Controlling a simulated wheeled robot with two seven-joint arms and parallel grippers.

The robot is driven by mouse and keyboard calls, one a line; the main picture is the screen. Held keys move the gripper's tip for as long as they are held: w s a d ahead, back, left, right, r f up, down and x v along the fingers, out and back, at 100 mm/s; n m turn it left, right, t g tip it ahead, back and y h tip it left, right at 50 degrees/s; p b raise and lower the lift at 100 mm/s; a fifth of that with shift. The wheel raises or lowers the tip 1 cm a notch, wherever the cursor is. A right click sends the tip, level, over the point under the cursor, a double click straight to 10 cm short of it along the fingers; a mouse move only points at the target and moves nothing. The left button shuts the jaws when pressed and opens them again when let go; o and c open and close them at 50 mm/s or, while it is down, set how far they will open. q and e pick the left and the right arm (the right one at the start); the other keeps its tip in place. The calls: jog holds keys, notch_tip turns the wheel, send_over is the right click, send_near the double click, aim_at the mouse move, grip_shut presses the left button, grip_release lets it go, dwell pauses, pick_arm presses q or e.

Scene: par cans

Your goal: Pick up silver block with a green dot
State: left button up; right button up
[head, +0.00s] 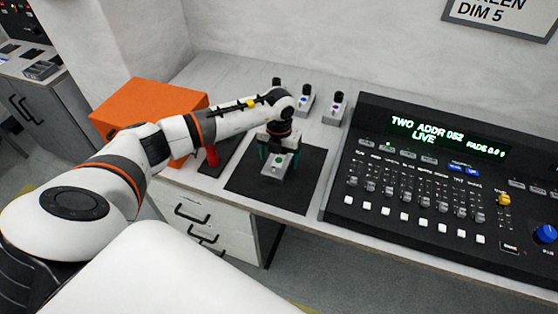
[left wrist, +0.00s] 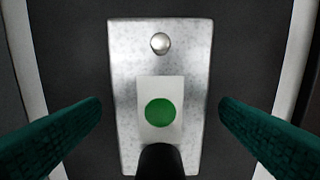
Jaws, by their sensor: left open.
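The silver block with a green dot (head: 275,168) lies on a black mat (head: 310,170) on the counter. In the left wrist view the silver block (left wrist: 125,60) fills the middle, with the green dot on a white label, a round metal knob above it and a dark rounded part at its lower end. My left gripper (head: 279,155) is right over the block, pointing down. Its teal fingers (left wrist: 160,115) stand apart on either side of the block, with a gap on each side. My right gripper is not in view.
A lighting console (head: 430,185) stands right of the mat. Several small blocks with dots, one with a blue dot (head: 304,101), stand at the back.

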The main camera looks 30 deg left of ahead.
pick_arm(q)
jog(key=shift+f, duration=0.35)
jog(key=shift+c, duration=0.5)
jog(key=shift+r, duration=0.1)
jog(key=c, duration=1.4)
